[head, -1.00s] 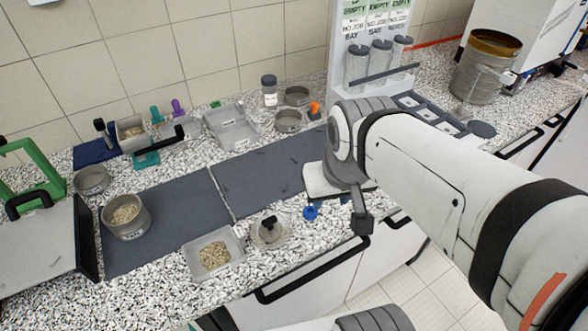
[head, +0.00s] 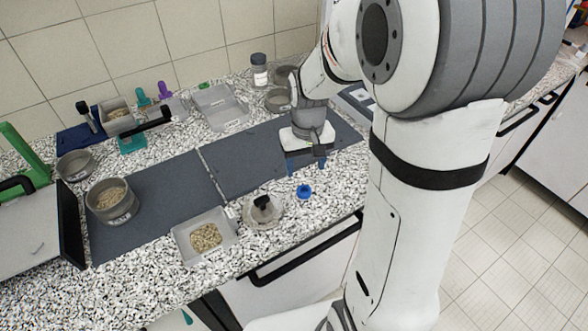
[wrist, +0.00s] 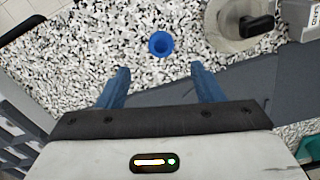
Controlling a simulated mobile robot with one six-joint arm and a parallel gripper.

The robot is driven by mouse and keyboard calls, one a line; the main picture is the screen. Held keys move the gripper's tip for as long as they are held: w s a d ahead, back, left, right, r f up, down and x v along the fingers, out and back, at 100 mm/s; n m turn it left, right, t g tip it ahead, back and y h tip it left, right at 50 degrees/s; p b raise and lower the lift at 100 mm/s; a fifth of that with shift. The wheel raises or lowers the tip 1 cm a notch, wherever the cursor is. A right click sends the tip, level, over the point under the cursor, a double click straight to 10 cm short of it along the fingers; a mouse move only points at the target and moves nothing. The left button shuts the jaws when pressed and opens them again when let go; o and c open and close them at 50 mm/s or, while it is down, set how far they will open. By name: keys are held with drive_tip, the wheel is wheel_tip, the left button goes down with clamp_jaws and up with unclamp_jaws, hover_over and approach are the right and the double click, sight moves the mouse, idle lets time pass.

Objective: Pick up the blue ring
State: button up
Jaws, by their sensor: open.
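The blue ring (head: 304,191) lies on the speckled countertop just in front of the dark mat, near the counter's front edge. In the wrist view the blue ring (wrist: 160,44) lies beyond my fingertips, roughly centred between them, with a darker hollow in its middle. My gripper (wrist: 160,80) is open with its two blue fingers apart and nothing between them. In the head view my gripper (head: 306,166) hangs over the front part of the right dark mat, a little behind the ring. It is apart from the ring.
A round grey lid with a black knob (head: 262,210) sits left of the ring. A tray of grain (head: 190,232) and a bowl of grain (head: 113,203) stand farther left. Dark mats (head: 150,222) cover the middle. A black handle bar (head: 300,250) runs below the front edge.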

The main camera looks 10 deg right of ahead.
sight(305, 190)
wheel_tip(305, 190, down, 8)
drive_tip(key=shift+s+f+p, duration=0.15)
drive_tip(key=shift+f+p, duration=0.1)
drive_tip(key=shift+p, duration=0.3)
drive_tip(key=shift+c, duration=0.5)
drive_tip(key=c, duration=1)
drive_tip(key=shift+o, duration=0.2)
drive_tip(key=shift+r, duration=0.1)
